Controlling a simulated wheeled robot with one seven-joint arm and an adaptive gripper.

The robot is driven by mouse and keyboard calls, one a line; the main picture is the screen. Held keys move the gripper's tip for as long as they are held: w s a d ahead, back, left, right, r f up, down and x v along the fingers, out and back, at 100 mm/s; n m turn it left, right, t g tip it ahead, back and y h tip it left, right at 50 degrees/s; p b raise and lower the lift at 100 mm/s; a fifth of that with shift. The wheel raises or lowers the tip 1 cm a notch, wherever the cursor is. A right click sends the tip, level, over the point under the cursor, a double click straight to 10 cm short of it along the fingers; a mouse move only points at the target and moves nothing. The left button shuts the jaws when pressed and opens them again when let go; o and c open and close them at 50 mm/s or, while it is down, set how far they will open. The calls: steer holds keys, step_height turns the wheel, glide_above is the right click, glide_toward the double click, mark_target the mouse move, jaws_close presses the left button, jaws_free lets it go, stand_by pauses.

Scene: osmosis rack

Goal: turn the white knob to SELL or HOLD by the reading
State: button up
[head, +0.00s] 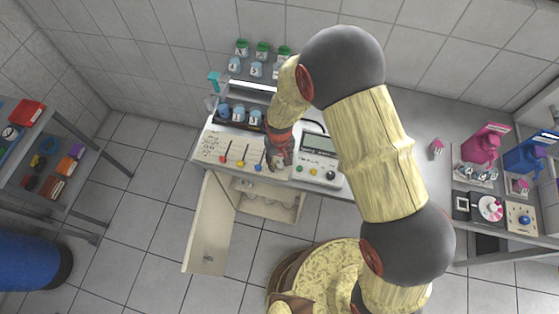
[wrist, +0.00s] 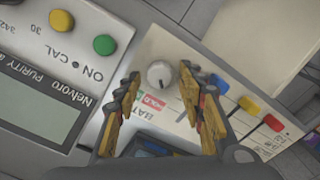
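The white knob (wrist: 160,74) stands on a cream panel (wrist: 165,45) in the wrist view. A red label reading HOLD (wrist: 154,102) and a green label beside it lie below the knob. My gripper (wrist: 161,76) is open, its two fingers on either side of the knob; I cannot tell whether they touch it. In the head view my gripper (head: 280,165) hangs over the panel's right end and hides the knob. The purity meter (head: 316,145) is just right of it; its screen (wrist: 45,98) shows grey, with no readable digits.
Yellow and green buttons (wrist: 104,44) sit on the meter. Red, yellow and blue levers (head: 241,160) stand left of my gripper. Blue-lidded jars (head: 238,114) stand behind. A cabinet door (head: 210,230) hangs open below. Pink and blue devices (head: 484,145) stand far right.

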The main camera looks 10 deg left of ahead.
mark_target(280, 163)
stand_by(0.3)
step_height(280, 163, up, 12)
stand_by(0.5)
stand_by(0.4)
steer(key=s+d+r+m+t+b, duration=0.2)
steer(key=s+d+r+b, duration=0.2)
steer(key=d, duration=0.5)
steer(key=s+d+r+m+t+b, duration=0.1)
steer(key=s+d+r+b, duration=0.3)
steer(key=d+r, duration=0.4)
steer(key=s+d+r+m+t+b, duration=0.2)
steer(key=s+d+r, duration=0.4)
steer(key=d, duration=0.4)
steer(key=m+b, duration=0.1)
steer(key=b, duration=0.1)
steer(key=shift+s+r+t+b, duration=0.15)
steer(key=shift+s+t+b, duration=0.15)
steer(key=shift+s+b, duration=0.05)
